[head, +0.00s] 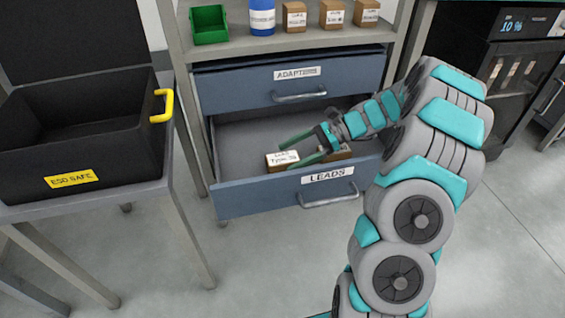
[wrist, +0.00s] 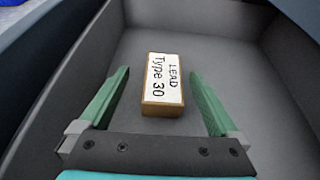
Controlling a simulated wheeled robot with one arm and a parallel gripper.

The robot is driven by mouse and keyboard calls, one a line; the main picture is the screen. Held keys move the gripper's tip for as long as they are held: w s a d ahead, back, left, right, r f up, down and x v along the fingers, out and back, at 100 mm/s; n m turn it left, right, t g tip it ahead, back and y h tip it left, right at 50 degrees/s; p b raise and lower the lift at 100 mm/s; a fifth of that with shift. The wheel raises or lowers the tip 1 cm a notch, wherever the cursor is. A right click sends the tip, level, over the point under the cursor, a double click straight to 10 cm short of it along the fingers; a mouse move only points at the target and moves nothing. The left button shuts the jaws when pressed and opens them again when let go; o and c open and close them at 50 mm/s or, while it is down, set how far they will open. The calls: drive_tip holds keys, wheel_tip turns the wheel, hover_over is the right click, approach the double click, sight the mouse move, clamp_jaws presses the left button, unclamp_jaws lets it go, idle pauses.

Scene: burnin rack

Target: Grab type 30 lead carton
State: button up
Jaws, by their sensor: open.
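The type 30 lead carton (wrist: 163,82) is a small brown box with a white label reading "LEAD Type 30". It lies on the floor of the open LEADS drawer (head: 240,190); in the head view the carton (head: 283,158) shows near the drawer's front. My gripper (wrist: 160,95) is open, with one green finger on each side of the carton's near end. Clear gaps show between the fingers and the carton. In the head view my gripper (head: 300,150) reaches into the drawer from the right. Another brown carton (head: 338,153) in the drawer is partly hidden by my gripper.
The shelf above holds a green bin (head: 209,25), a blue-and-white bottle (head: 262,18) and several brown cartons (head: 331,14). A black ESD SAFE crate (head: 75,150) with a yellow handle stands on a table at left.

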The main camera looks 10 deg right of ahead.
sight(280, 158)
drive_tip(key=x, duration=0.4)
drive_tip(key=shift+w+a, duration=0.1)
drive_tip(key=shift+w, duration=0.15)
drive_tip(key=shift+r, duration=0.1)
drive_tip(key=c, duration=1.5)
